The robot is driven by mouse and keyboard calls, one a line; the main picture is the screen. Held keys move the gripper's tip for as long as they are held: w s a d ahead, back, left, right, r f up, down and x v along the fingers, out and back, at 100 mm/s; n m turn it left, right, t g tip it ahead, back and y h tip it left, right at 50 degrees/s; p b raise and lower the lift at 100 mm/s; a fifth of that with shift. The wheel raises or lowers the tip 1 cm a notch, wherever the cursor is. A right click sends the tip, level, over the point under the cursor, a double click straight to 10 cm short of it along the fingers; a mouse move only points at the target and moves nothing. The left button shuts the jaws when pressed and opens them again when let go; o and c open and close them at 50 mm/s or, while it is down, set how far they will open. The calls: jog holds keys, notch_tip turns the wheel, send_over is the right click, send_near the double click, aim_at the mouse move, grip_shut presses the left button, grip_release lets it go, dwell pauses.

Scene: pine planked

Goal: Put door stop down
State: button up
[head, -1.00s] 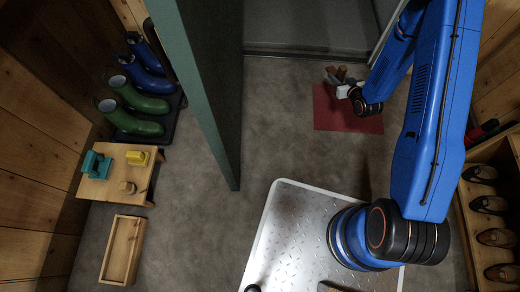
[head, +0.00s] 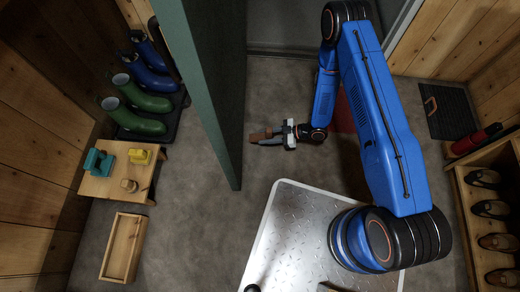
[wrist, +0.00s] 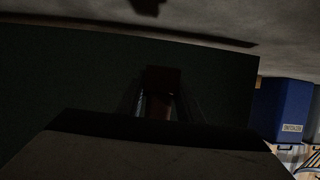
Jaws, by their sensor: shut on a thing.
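The door stop (head: 260,134) is a small brown piece held at the end of my gripper (head: 266,138). In the head view it is just right of the green door (head: 212,95), near the door's face, with a narrow strip of floor between them in the picture. My gripper is shut on the door stop. In the dark wrist view the door stop (wrist: 161,80) shows reddish brown between the fingers, in front of a large dark panel. I cannot tell whether the door stop touches the floor.
A red mat (head: 343,115) lies partly behind my arm. A dark mat (head: 447,111) and a shoe rack (head: 466,215) are at the right. Boots (head: 135,115), a small table (head: 105,187) and a wooden box (head: 123,248) stand left of the door. Bare floor lies below the gripper.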

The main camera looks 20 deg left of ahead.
aim_at(264, 149)
jog(key=shift+s+f, duration=0.3)
jog(key=shift+s, duration=0.15)
jog(key=shift+f, duration=4.9)
jog(key=shift+f, duration=0.1)
jog(key=o, duration=1.1)
jog(key=shift+d+r, duration=0.1)
jog(key=shift+r, duration=0.1)
jog(key=v, duration=1.1)
jog(key=shift+w+d+r, duration=0.15)
jog(key=shift+w+d, duration=0.05)
